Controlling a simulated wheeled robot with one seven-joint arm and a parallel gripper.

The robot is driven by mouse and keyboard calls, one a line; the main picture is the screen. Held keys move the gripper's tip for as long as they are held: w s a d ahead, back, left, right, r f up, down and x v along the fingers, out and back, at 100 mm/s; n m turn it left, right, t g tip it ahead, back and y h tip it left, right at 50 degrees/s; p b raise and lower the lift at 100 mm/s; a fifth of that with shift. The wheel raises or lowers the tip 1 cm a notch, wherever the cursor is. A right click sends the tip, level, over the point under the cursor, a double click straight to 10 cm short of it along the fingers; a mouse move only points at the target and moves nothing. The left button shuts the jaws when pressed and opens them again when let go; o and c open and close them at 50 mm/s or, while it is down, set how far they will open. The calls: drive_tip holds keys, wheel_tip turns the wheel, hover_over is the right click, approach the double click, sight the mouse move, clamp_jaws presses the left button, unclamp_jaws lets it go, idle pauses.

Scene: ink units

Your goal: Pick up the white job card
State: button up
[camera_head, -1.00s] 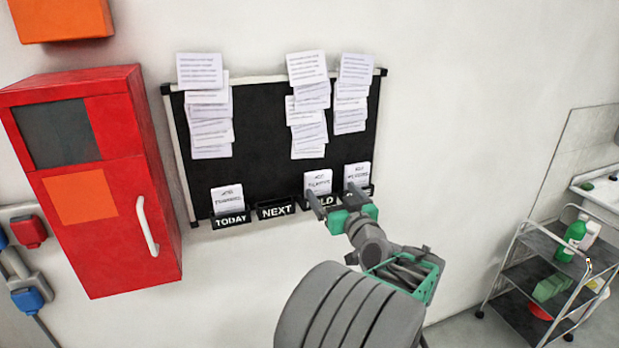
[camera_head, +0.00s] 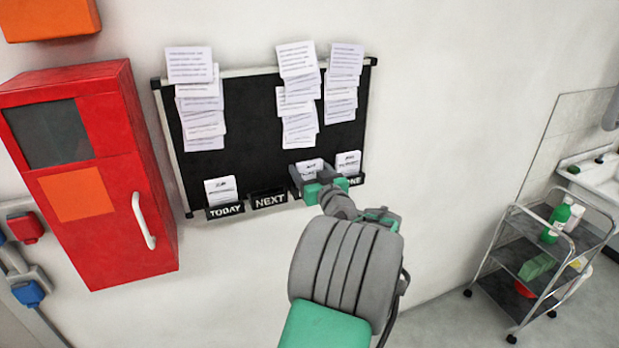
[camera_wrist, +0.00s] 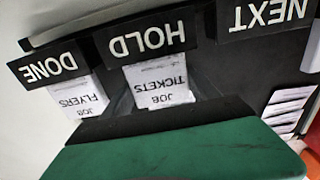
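White job cards stand in labelled black holders along the bottom of a black board. In the head view, one card (camera_head: 221,190) is in the TODAY holder, another (camera_head: 309,167) in the HOLD holder, and a third (camera_head: 348,162) in the DONE holder. In the wrist view, the HOLD card (camera_wrist: 160,80) reads "JOB TICKETS" and the DONE card (camera_wrist: 77,97) reads "JOB FLYERS", both upside down. My gripper (camera_head: 312,183) is at the HOLD holder, in front of the card's lower part. Its fingertips are partly hidden, so I cannot tell whether they grip the card.
The NEXT holder (camera_head: 269,199) looks empty. Printed sheets (camera_head: 200,100) overlap in columns on the board (camera_head: 245,120). A red cabinet (camera_head: 95,180) is on the wall at left. A metal trolley (camera_head: 540,265) with bottles stands at right.

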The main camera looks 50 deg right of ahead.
drive_tip(key=c, duration=0.9)
drive_tip(key=shift+r, duration=0.1)
